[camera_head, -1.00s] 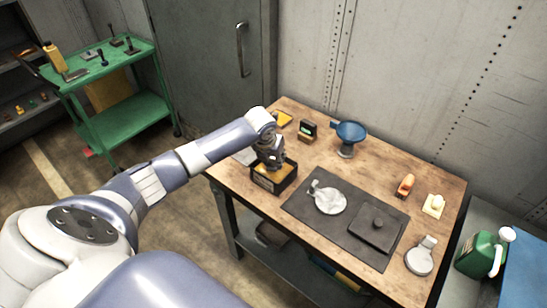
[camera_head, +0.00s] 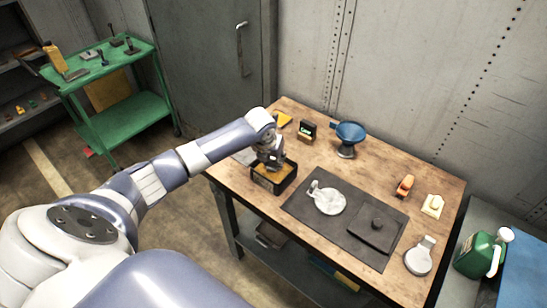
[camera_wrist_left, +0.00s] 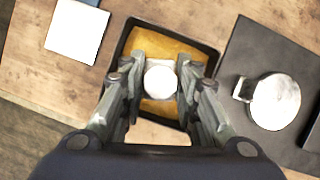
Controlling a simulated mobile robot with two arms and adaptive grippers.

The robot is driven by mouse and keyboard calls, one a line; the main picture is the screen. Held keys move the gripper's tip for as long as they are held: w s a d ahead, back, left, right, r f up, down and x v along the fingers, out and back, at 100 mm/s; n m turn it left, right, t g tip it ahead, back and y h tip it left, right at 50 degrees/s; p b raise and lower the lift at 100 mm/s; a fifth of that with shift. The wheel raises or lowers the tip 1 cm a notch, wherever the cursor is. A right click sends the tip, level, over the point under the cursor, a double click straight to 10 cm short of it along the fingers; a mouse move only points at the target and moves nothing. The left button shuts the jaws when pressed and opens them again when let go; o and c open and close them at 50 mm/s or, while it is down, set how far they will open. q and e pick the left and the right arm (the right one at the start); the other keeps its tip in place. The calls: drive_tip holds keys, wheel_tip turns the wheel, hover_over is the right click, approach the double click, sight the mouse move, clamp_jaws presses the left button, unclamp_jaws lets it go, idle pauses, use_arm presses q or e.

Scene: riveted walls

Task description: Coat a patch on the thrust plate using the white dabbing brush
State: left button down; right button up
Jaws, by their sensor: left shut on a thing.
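My left gripper (camera_head: 272,160) is over a black open tray (camera_head: 286,184) with an amber layer inside. It also shows in the left wrist view (camera_wrist_left: 161,92), its fingers closed around the round white top of the dabbing brush (camera_wrist_left: 160,82). The brush's lower end is hidden, so I cannot tell whether it touches the amber layer. A pale round metal plate with a side lug, likely the thrust plate (camera_head: 330,202), lies on the dark mat (camera_head: 308,184); it also shows at the right in the left wrist view (camera_wrist_left: 275,102). My right gripper is not in view.
A dark square lidded block (camera_head: 374,236) shares the mat. A similar pale disc (camera_head: 419,261) lies at the front right. A blue dish on a stand (camera_head: 348,134), an orange-handled item (camera_head: 405,185) and a cream block (camera_head: 433,205) stand on the wooden table.

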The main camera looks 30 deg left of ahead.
use_arm(q)
drive_tip(key=shift+r+p, duration=2.1)
drive_tip(key=shift+r, duration=0.3)
drive_tip(key=shift+r+p, duration=0.35)
drive_tip(key=shift+r, duration=0.65)
